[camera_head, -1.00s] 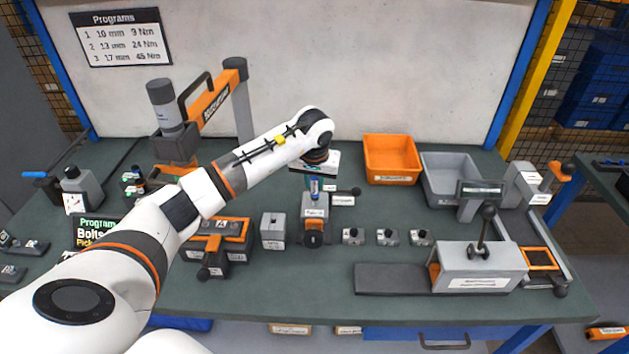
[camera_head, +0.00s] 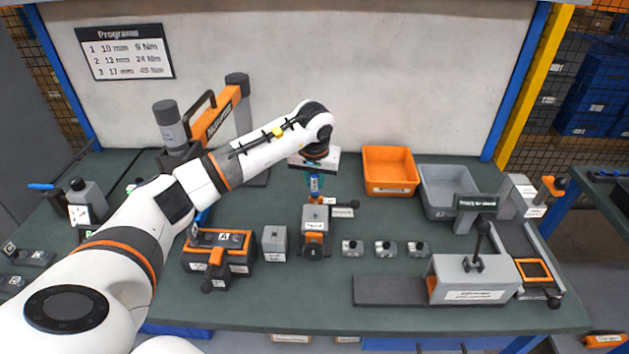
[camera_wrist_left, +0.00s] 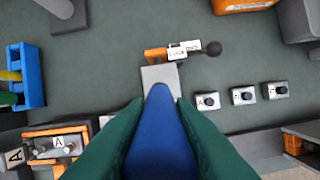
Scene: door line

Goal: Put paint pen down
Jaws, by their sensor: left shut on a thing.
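My left gripper (camera_head: 314,172) is shut on the blue paint pen (camera_head: 314,187), which hangs below it over the middle of the bench. In the left wrist view, the pen (camera_wrist_left: 160,135) is a large blue shape between the green fingers and points toward a grey clamp block. That block (camera_head: 314,224) has a side lever with a dark knob (camera_head: 355,204). The pen seems to be above or behind the block; I cannot tell whether they touch. A blue holder (camera_wrist_left: 28,72) with something yellow beside it shows at the left of the wrist view. My right gripper is not in view.
An orange bin (camera_head: 390,187) and a grey bin (camera_head: 437,208) stand at the back right. Small labelled blocks (camera_head: 386,249) line the middle right. A lever fixture (camera_head: 472,279) stands front right, and an orange-black fixture (camera_head: 218,257) front left. Bare bench (camera_head: 300,295) lies in front.

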